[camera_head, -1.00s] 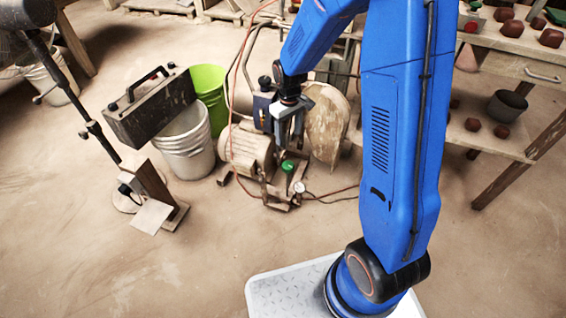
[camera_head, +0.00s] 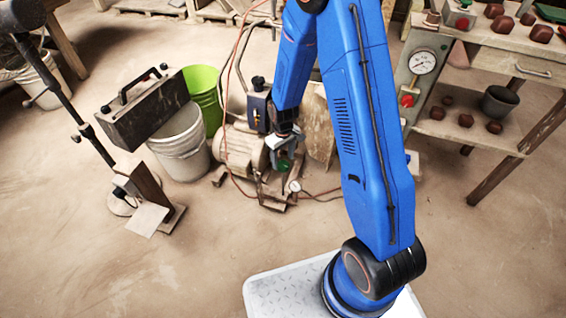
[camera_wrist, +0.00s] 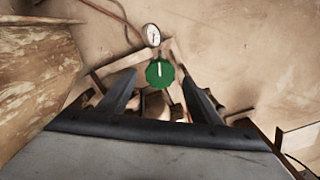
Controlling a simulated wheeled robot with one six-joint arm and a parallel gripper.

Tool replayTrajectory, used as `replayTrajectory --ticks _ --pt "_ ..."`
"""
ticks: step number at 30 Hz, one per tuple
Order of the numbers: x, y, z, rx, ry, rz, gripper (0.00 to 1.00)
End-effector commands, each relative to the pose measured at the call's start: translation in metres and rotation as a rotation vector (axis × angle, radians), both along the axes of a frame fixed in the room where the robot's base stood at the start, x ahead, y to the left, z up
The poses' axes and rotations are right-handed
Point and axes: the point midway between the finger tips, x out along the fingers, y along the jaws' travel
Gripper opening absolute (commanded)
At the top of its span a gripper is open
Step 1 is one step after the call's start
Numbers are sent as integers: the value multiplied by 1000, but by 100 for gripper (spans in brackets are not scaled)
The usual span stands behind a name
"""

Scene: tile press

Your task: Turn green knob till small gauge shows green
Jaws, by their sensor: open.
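The green knob (camera_wrist: 160,73) is a round disc with a pale line on it, seen between my open fingers in the wrist view. In the head view the knob (camera_head: 283,166) is partly hidden by my gripper (camera_head: 283,160), which is right at it from above. The wrist view shows my gripper (camera_wrist: 160,92) with one finger on each side of the knob; I cannot tell whether they touch it. The small gauge (camera_head: 295,186) is a white dial just in front of the knob. It also shows in the wrist view (camera_wrist: 151,35), too small to read its colours.
A motor and pump unit (camera_head: 240,150) stands behind the knob, with a red hose (camera_head: 232,90). A white bucket (camera_head: 182,150) and a green bucket (camera_head: 203,85) stand to the left. A larger gauge (camera_head: 422,62) is on the press at right.

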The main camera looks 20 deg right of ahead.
Motion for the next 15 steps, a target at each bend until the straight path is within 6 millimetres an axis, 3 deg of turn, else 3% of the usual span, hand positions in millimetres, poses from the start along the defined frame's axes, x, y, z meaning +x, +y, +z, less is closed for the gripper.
replayTrajectory --ticks 6,15 --pt "0 0 -20 0 1 0 59" --pt "0 0 -26 0 0 0 59"
